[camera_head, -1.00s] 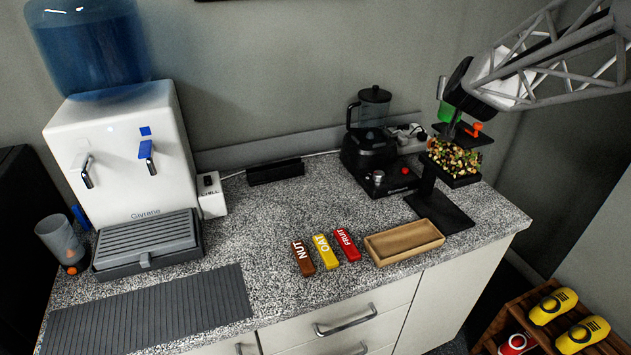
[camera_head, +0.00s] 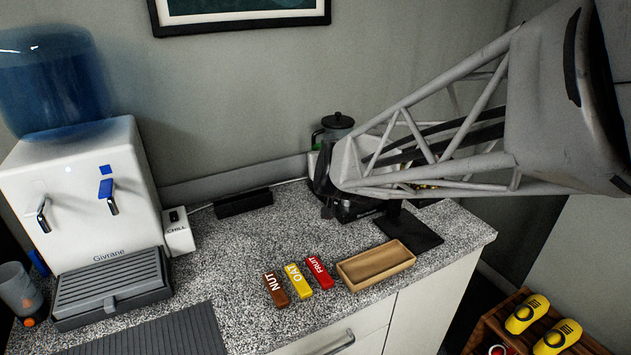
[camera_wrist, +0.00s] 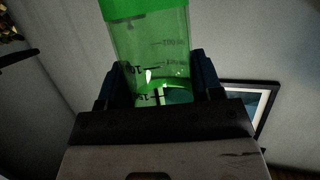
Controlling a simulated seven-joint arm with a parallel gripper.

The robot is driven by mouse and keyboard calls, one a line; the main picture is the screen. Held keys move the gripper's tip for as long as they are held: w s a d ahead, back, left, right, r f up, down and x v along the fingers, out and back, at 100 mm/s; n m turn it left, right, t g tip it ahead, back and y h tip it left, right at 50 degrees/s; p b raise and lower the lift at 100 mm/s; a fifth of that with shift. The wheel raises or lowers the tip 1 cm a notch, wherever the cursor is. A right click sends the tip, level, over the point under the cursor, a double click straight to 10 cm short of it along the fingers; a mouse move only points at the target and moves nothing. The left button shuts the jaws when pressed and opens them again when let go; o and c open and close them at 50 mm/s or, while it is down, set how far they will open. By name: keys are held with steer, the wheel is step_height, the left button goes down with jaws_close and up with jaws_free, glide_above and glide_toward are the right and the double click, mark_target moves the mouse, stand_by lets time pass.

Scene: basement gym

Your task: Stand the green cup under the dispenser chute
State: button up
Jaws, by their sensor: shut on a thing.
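The green cup (camera_wrist: 150,42) is clear with dark measuring marks and a solid green band at the top of the wrist view. My gripper (camera_wrist: 152,78) is shut on it, one dark finger on each side. In the head view my lattice arm hides the gripper and nearly all of the cup; a small green patch shows left of the arm, by the blender. The dispenser's black base plate (camera_head: 412,233) shows at the right end of the counter. Its chute and upper parts are mostly hidden behind my arm.
A wooden tray (camera_head: 376,266) and brown, yellow (camera_head: 298,281) and red bars lie in front. The blender (camera_head: 337,125) is partly hidden behind my arm. A water cooler (camera_head: 85,190) and a clear tumbler (camera_head: 18,288) stand left.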

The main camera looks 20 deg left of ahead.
steer(key=s+a+f+n+g+y, duration=0.1)
steer(key=s+a+f, duration=0.2)
steer(key=s, duration=0.4)
steer(key=s+a+f+n+g+y, duration=0.1)
steer(key=s+a+f, duration=0.15)
steer(key=s, duration=0.45)
steer(key=s+a+f+n+g+y, duration=0.1)
steer(key=s+a+f+n, duration=0.1)
steer(key=s+a, duration=0.35)
steer(key=s+f+n+g+y, duration=0.1)
steer(key=s+f, duration=0.4)
steer(key=s, duration=0.7)
steer(key=s+f+n+g+y, duration=0.2)
steer(key=s+f+g, duration=0.1)
steer(key=s, duration=0.8)
steer(key=shift+s+d+f+n, duration=0.25)
steer(key=shift+s+f+n, duration=0.15)
steer(key=shift+f, duration=0.5)
steer(key=shift+w+a, duration=0.1)
steer(key=shift+w, duration=0.05)
steer(key=w+a, duration=0.2)
steer(key=a, duration=0.5)
steer(key=w+a+f, duration=0.1)
steer(key=w+a, duration=0.2)
steer(key=a, duration=0.4)
steer(key=shift+w+a+f, duration=0.25)
steer(key=shift+w+a, duration=0.05)
steer(key=shift+a, duration=0.1)
steer(key=shift+f, duration=0.1)
steer(key=shift+f, duration=1.6)
